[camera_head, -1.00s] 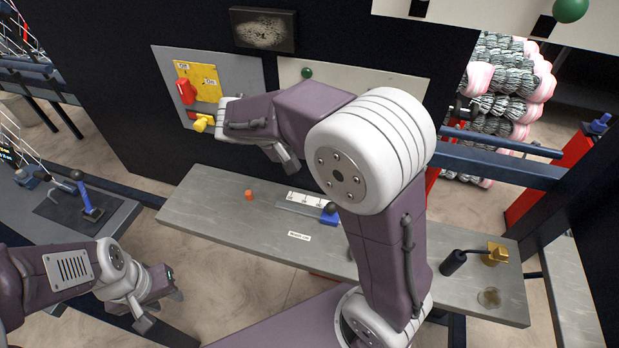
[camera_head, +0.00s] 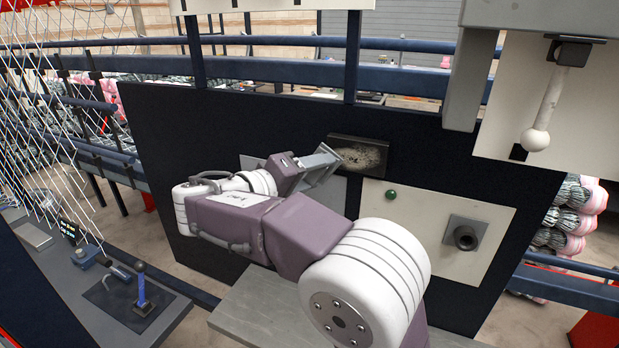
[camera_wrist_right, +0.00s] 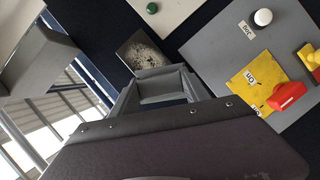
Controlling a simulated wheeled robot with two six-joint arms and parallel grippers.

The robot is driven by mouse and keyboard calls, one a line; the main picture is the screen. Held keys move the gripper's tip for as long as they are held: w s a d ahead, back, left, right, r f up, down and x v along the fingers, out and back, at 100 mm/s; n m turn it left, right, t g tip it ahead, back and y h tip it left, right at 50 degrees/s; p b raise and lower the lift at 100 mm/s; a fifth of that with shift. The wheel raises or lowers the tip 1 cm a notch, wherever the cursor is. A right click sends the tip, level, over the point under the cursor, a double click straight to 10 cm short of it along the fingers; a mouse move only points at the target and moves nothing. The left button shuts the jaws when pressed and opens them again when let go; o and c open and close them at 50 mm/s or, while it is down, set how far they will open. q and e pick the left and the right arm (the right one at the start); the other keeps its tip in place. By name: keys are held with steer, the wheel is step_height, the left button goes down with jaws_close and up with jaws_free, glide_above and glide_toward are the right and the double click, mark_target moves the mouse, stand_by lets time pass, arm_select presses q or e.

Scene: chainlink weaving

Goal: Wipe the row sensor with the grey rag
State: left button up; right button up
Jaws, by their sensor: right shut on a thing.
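The row sensor appears to be the dark rectangular plate (camera_head: 361,156) with a pale, speckled, dusty face, mounted on the black panel. It also shows in the right wrist view (camera_wrist_right: 140,52), just beyond my fingers. My right gripper (camera_head: 322,162) is raised at the plate's left edge in the head view; whether it touches the plate I cannot tell. In the right wrist view its jaws (camera_wrist_right: 160,90) are shut on a grey piece, which seems to be the grey rag (camera_wrist_right: 158,86). My left gripper is out of view.
A pale plate with a green knob (camera_head: 391,195) and a grey socket (camera_head: 464,236) is right of the sensor. A yellow plate with a red switch (camera_wrist_right: 287,96) shows in the wrist view. A white ball-ended lever (camera_head: 537,138) hangs upper right. A grey shelf (camera_head: 262,310) lies below.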

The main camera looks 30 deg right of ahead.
mark_target(321, 182)
steer(key=shift+w+d+r+p, duration=0.1)
steer(key=shift+w+d+p, duration=0.35)
steer(key=shift+w+d, duration=0.9)
steer(key=shift+d, duration=0.25)
steer(key=shift+a, duration=0.1)
steer(key=shift+w+d, duration=0.65)
steer(key=shift+d, duration=0.1)
